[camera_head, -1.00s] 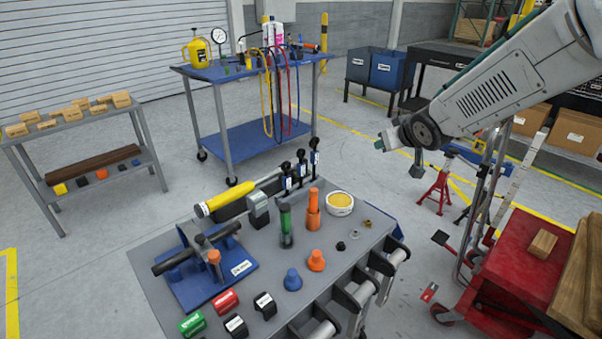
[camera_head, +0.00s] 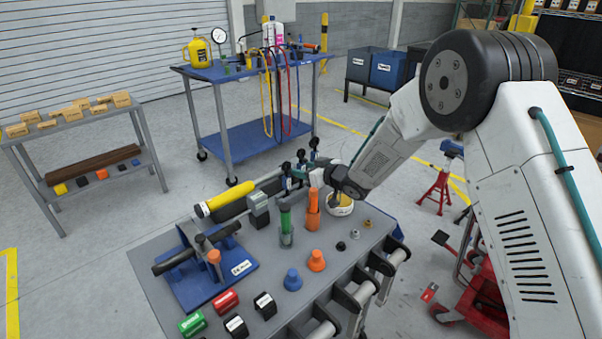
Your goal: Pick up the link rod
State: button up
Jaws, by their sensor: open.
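A blue fixture (camera_head: 205,291) on the grey workbench carries a dark horizontal bar (camera_head: 174,262) and an upright piece with an orange-brown top (camera_head: 214,257). No part is clearly marked as the link rod, so I cannot tell which it is. My gripper (camera_head: 292,171) is open over the back of the bench, by the black toggle clamps, above and behind these uprights. Its fingers are small and partly blend with the clamps. I see nothing held in it.
A white bowl (camera_head: 341,206) sits below my wrist. Blue and orange knobs (camera_head: 293,279), small nuts and red, green and black blocks (camera_head: 225,301) occupy the front. A blue cart (camera_head: 240,130) stands behind.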

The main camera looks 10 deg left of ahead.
aim_at(303, 167)
jog(key=x, duration=0.4)
jog(key=shift+a, duration=0.1)
grip_shut()
jog(key=shift+r, duration=0.2)
notch_tip(303, 167, up, 18)
dwell(0.4)
jog(key=shift+f, duration=0.15)
